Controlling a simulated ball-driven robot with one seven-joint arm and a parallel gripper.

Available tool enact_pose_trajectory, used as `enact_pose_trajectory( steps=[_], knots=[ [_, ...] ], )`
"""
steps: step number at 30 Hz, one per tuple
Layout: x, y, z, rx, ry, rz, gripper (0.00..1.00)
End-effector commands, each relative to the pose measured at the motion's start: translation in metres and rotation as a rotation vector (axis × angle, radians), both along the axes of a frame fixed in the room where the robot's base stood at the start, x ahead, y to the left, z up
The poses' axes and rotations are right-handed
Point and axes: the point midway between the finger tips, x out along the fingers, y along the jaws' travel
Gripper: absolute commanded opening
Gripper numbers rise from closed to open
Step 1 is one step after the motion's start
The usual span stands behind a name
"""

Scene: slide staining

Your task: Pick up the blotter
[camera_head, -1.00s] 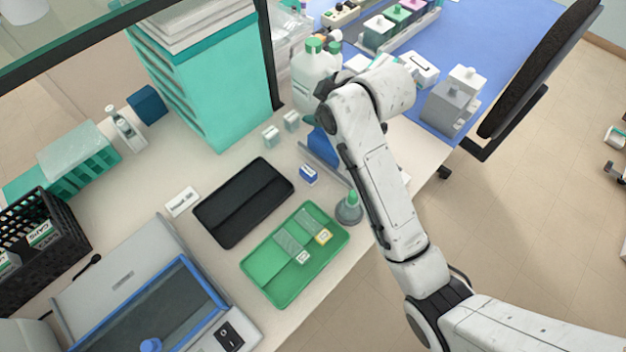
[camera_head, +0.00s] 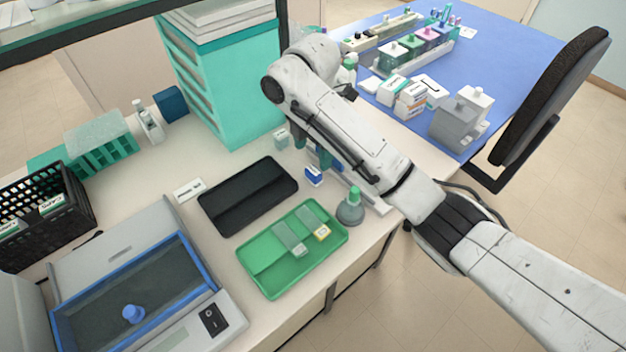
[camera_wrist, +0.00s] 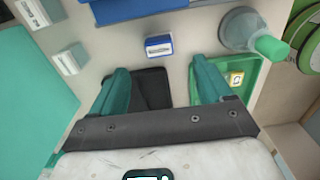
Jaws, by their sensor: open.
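A small blue block with a white label (camera_head: 314,176) sits on the bench between the black tray and the grey rail. It may be the blotter; I cannot read its label. In the wrist view the blue block (camera_wrist: 159,46) lies past the fingertips, roughly centred between them, not between the jaws. My gripper (camera_head: 312,148) has teal fingers pointing down, just behind the block in the head view and partly hidden by my arm. In the wrist view my gripper (camera_wrist: 162,72) is open and empty.
A black tray (camera_head: 248,196) and a green tray (camera_head: 270,280) with slides lie nearby. A flask with green cap (camera_head: 350,211) stands right of the block. Small white boxes (camera_wrist: 67,60) and a teal drawer cabinet (camera_head: 240,90) stand to the left in the wrist view.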

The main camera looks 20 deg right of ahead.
Motion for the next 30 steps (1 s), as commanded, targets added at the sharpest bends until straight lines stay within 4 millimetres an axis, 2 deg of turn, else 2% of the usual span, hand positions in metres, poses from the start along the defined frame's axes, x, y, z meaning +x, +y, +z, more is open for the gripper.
enact_pose_trajectory(
  steps=[3,10,18,27,30],
  knots=[
    [0.000,0.000,-0.019,0.000,0.002,-0.002,0.79],
    [0.000,-0.001,-0.040,0.000,0.001,-0.003,0.79],
    [0.001,-0.002,-0.077,0.000,0.000,-0.002,0.79],
    [0.001,-0.002,-0.083,0.001,-0.002,-0.001,0.79],
    [0.001,-0.002,-0.082,0.001,-0.002,-0.001,0.70]
  ],
)
